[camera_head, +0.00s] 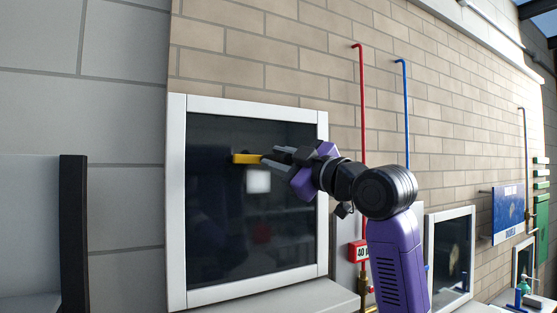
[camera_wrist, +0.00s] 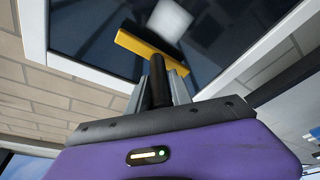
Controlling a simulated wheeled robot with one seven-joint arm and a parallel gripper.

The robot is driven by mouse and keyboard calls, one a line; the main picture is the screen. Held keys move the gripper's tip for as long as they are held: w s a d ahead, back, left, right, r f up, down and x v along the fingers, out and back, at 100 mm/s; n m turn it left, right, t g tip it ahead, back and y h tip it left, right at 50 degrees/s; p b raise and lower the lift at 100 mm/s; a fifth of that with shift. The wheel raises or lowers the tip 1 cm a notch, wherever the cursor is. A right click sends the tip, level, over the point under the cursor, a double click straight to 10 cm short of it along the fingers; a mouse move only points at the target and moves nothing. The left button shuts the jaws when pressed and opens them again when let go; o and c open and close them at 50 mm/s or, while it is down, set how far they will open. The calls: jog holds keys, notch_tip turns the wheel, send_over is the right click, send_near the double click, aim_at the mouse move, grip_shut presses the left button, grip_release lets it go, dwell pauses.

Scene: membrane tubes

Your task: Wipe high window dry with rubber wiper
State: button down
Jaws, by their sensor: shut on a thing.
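The high window (camera_head: 255,255) is a dark glass pane in a white frame on the brick wall. The rubber wiper (camera_head: 245,158) has a yellow head, which lies at or very near the upper middle of the glass; I cannot tell whether it touches. My gripper (camera_head: 277,156) is in front of the glass, shut on the wiper's dark handle. In the wrist view the wiper's yellow head (camera_wrist: 148,55) extends beyond my gripper (camera_wrist: 160,85), with the handle between the fingers. A pale square patch (camera_head: 258,181) shows on the glass just below the wiper; I cannot tell whether it is a reflection.
A red pipe (camera_head: 362,120) and a blue pipe (camera_head: 405,110) run up the wall right of the window. A second, lower window (camera_head: 429,265) is further right. A pale ledge (camera_head: 310,297) lies below the high window.

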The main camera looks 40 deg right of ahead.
jog(key=shift+w+d, duration=0.25)
jog(key=shift+w, duration=0.5)
dwell(1.3)
jog(key=shift+f, duration=0.1)
jog(key=shift+f+b, duration=1.15)
jog(key=shift+f, duration=0.4)
jog(key=shift+f, duration=0.1)
jog(key=shift+s+f+b, duration=0.1)
jog(key=shift+f+b, duration=1.05)
jog(key=shift+f, duration=0.35)
jog(key=shift+f+b, duration=1.15)
jog(key=shift+f, duration=0.45)
jog(key=shift+f+b, duration=1.2)
jog(key=shift+f, duration=0.5)
